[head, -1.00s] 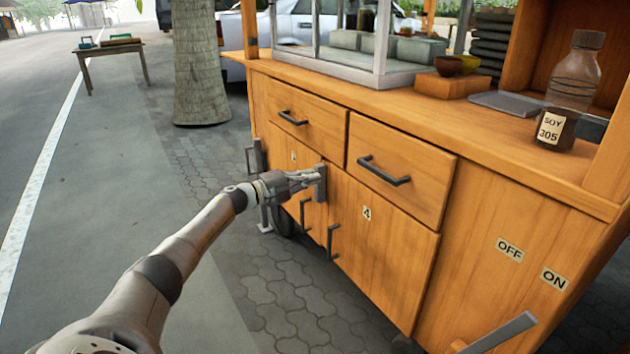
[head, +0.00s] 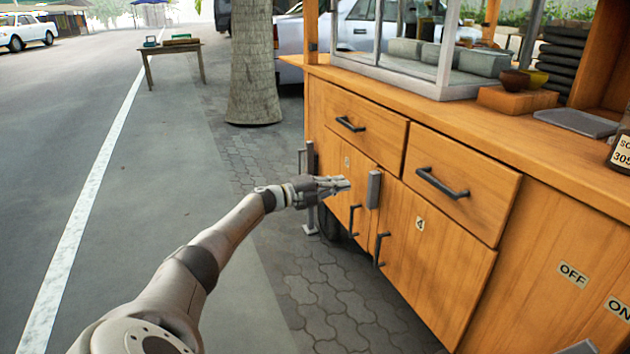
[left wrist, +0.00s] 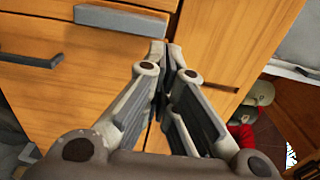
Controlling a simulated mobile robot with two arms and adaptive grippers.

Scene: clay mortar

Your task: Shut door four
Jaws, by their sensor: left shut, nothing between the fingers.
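Door four (head: 445,268) is the wooden cart door with the label "4", below the right-hand drawer in the head view. It looks about flush with the cart front. Its dark upright handle (head: 381,250) is near its left edge. A grey upright block (head: 373,189) sits at the top, by the seam with the neighbouring door. My left gripper (head: 347,184) is shut and empty, just left of this block, with a small gap showing. In the left wrist view its fingertips (left wrist: 165,48) are together before the wooden front. My right gripper is not in view.
The neighbouring door's handle (head: 354,220) is below my left gripper. Two drawers with handles (head: 442,183) are above the doors. OFF (head: 572,274) and ON labels are to the right. Open pavement (head: 325,290) lies in front of the cart.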

